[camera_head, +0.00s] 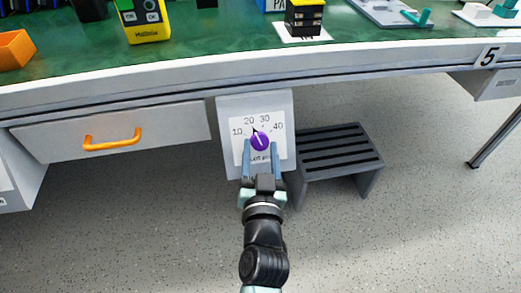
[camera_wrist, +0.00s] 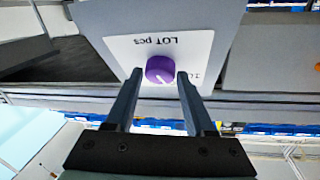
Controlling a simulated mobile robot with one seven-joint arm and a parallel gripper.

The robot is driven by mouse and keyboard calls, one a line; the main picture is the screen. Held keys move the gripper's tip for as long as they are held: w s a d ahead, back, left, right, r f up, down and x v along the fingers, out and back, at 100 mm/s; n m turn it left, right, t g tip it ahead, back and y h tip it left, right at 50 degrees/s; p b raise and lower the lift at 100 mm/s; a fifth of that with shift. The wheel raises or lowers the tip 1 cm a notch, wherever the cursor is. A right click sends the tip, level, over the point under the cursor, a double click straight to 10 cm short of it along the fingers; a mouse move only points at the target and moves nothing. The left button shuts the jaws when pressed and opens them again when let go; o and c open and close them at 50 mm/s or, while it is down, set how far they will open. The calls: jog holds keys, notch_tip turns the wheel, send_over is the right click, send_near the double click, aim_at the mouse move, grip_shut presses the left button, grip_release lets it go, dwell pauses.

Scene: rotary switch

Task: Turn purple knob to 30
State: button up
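The purple knob (camera_head: 260,141) sits on a white dial plate (camera_head: 239,154) on the front of a grey box (camera_head: 226,110) under the bench. The dial shows 10, 20, 30 and 40 in an arc. My gripper (camera_head: 260,147) is in front of the dial, with one finger on each side of the knob. In the wrist view, which is upside down, the knob (camera_wrist: 159,69) shows between the open fingers (camera_wrist: 159,73), with a gap on both sides. Fingertip depth is hard to judge.
A drawer with an orange handle (camera_head: 112,140) is left of the box. A grey step stool (camera_head: 338,155) stands close on the right. The green bench top (camera_head: 210,38) above holds a yellow meter (camera_head: 144,20) and other items. Floor in front is clear.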

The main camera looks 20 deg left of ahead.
grip_shut()
